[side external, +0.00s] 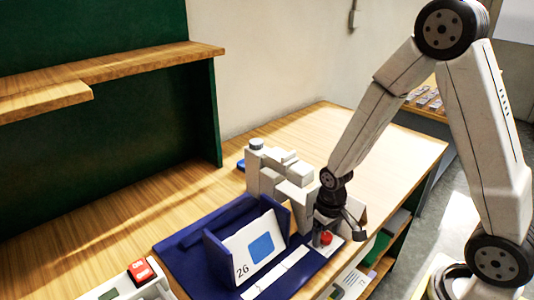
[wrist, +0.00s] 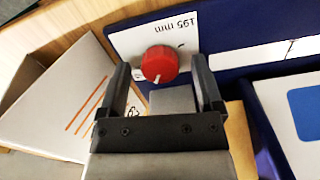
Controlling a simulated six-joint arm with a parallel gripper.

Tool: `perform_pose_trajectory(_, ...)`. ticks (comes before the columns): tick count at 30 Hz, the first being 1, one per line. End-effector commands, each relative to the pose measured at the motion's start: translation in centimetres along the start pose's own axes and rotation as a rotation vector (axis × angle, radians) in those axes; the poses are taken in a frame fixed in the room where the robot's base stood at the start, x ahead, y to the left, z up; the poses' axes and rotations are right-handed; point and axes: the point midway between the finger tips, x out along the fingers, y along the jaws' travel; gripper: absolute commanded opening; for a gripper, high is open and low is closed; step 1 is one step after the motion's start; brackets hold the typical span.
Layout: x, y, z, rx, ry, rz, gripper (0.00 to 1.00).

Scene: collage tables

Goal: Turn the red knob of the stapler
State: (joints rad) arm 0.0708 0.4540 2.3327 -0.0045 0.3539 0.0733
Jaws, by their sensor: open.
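The red knob (wrist: 160,64) is round with a small white pointer mark, set on a white plate (wrist: 125,42) printed "195 mm". In the wrist view it lies just beyond and between the tips of my gripper (wrist: 162,80). The fingers are open, one on each side, and I cannot tell whether either touches it. In the side view the red knob (side external: 326,238) sits at the front right of the blue base, right beside my gripper (side external: 326,232). The grey-white stapler body (side external: 280,172) stands behind it.
A white device with a red button (side external: 140,271) is at the front left. A white folded sheet (wrist: 55,105) is beside my gripper. The table's back right is clear.

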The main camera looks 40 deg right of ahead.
Motion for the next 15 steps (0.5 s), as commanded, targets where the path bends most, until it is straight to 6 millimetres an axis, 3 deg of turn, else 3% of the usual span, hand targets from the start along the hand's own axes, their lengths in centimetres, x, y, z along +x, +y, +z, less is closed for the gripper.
perform_pose_trajectory(7, 0.03, 0.00, -0.01, 0.000, 0.000, 0.000, 0.84)
perform_pose_trajectory(15, 0.02, 0.01, 0.00, 0.000, 0.000, 0.000, 0.00)
